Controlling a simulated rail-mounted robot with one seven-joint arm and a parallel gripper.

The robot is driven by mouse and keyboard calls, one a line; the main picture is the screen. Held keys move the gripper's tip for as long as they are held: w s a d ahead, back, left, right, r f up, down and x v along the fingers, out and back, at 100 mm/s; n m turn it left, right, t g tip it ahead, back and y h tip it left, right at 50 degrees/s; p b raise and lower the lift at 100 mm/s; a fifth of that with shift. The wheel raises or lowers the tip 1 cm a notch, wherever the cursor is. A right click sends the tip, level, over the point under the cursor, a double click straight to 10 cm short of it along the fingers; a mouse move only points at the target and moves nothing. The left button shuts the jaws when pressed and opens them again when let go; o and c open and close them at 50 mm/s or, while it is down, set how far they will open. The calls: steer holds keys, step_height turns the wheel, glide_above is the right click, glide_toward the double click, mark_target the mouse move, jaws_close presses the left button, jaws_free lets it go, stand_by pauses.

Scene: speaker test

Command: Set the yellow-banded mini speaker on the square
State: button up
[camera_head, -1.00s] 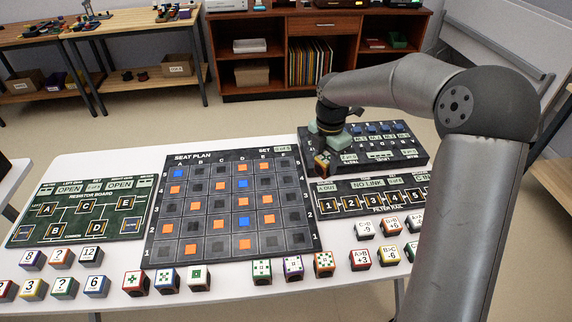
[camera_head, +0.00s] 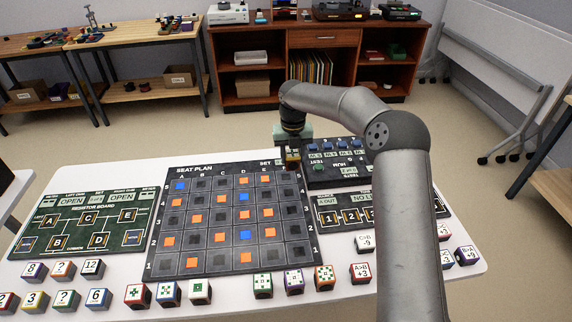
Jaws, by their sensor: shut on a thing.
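My gripper (camera_head: 292,149) is shut on a small dark cube with yellow on it, which looks like the yellow-banded mini speaker (camera_head: 292,161). The jaws hide part of it. It hangs near the top right corner of the seat plan board (camera_head: 172,222), just left of the black test box (camera_head: 322,181). I cannot tell whether the cube touches anything beneath it. I cannot make out which square the task means; the test box top is partly hidden by my arm.
The resistor board (camera_head: 128,191) lies at the left. The filter rail (camera_head: 329,221) is partly behind my arm. Several printed cubes, such as a green-marked one (camera_head: 200,291), line the table's (camera_head: 170,166) front. A wooden shelf unit (camera_head: 270,51) stands behind.

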steer(key=w+f, duration=0.1)
steer(key=w+a+f, duration=0.1)
steer(key=f, duration=0.1)
steer(key=a+f, duration=0.1)
steer(key=shift+w+f+p, duration=0.15)
steer(key=shift+w+p, duration=0.15)
steer(key=shift+w, duration=0.1)
steer(key=shift+f, duration=1.55)
steer(key=shift+f, duration=0.2)
steer(key=o, duration=1)
steer(key=shift+r, duration=0.1)
